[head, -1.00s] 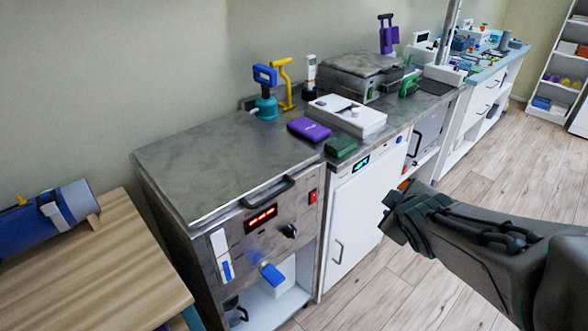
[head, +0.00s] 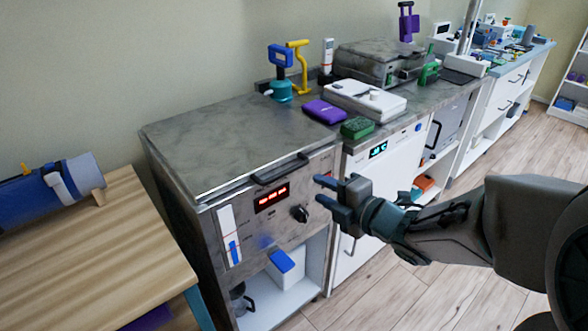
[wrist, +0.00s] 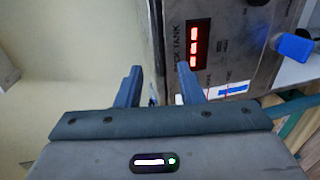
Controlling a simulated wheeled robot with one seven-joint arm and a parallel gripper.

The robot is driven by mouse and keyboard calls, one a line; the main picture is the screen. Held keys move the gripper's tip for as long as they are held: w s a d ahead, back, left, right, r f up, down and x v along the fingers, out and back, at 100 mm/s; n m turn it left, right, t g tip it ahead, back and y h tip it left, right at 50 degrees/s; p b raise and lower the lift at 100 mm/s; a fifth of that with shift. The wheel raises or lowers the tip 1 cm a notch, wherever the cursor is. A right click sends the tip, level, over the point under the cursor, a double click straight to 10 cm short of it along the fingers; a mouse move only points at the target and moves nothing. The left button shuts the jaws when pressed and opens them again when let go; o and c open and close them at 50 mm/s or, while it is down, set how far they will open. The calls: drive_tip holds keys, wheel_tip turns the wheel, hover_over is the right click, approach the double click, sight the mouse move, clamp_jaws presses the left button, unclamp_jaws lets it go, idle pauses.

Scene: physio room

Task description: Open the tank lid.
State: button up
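The tank (head: 225,215) is a steel cabinet with a red-lit display (head: 271,198) and a dark knob. Its flat grey lid (head: 225,145) lies shut on top, with a black bar handle (head: 280,168) along the front edge. My gripper (head: 322,191) is open and empty, in front of the tank's right side, a little lower than the handle in the picture and apart from it. In the wrist view my gripper (wrist: 158,80) shows two spread fingers beside the tank's front panel (wrist: 235,45). I cannot make out the handle clearly there.
A purple case (head: 325,112) and a green block (head: 357,127) sit on the counter right of the lid. A blue-and-teal tool (head: 281,75) stands behind it. A wooden table (head: 90,250) is at left. A shelf with a white box (head: 287,270) opens below the panel.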

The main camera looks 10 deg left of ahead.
sight(288, 173)
drive_tip(key=p+x, duration=0.9)
drive_tip(key=x, duration=0.2)
drive_tip(key=shift+w+a+p, duration=0.15)
drive_tip(key=shift+p, duration=0.15)
clamp_jaws()
